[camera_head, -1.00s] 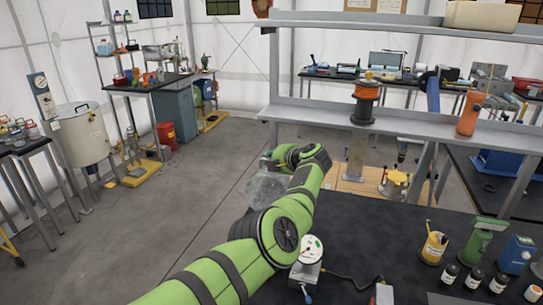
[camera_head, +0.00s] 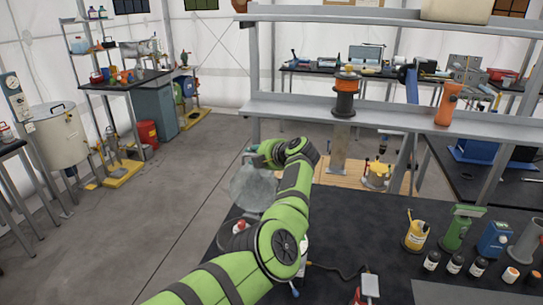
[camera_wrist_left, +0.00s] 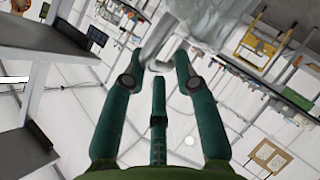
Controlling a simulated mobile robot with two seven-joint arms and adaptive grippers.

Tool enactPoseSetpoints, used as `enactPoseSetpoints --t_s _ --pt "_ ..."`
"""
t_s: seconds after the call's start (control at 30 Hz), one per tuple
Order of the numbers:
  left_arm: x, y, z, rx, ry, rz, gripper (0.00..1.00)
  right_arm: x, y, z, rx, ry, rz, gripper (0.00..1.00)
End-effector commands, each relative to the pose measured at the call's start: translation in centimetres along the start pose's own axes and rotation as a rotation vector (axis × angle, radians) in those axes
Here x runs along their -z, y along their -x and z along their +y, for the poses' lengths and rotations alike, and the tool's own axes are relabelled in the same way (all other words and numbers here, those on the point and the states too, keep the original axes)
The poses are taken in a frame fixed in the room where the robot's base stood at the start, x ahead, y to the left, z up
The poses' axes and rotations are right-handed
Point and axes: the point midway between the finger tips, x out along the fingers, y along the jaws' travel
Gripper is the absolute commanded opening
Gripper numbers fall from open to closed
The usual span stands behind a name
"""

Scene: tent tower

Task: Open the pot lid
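The pot lid (camera_head: 254,188) is a greyish, see-through disc, tilted up on edge beyond the pot in the head view. It also shows at the top of the left wrist view (camera_wrist_left: 215,18), with its pale looped handle between my fingertips. My left gripper (camera_head: 252,155) is shut on that handle and holds the lid up, apart from the pot. The gripper also shows in the wrist view (camera_wrist_left: 160,65). The pot (camera_head: 222,238) stands at the table's left edge, uncovered, with something red and white inside. My arm hides part of it. My right gripper is not in view.
The dark table (camera_head: 350,225) holds a yellow cup (camera_head: 415,236), a green device (camera_head: 460,226), a blue device (camera_head: 493,238) and several small bottles on the right. A metal shelf (camera_head: 390,115) stands behind. Open floor (camera_head: 150,215) lies to the left.

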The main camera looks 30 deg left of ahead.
Motion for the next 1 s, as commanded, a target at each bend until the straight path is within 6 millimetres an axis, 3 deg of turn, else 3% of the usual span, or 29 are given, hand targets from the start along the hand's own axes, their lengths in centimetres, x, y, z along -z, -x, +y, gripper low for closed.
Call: enactPoseSetpoints --t_s 0.37,0.7,1.0 --pt "-0.2 7.7 -0.3 0.003 -0.001 -0.004 0.3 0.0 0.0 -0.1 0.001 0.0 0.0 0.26" --pt "-0.1 9.6 -0.2 0.004 -0.002 0.0 0.3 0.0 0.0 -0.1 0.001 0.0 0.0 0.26" --pt "-0.1 9.8 -0.2 0.004 -0.002 -0.001 0.3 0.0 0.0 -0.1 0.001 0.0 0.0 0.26"
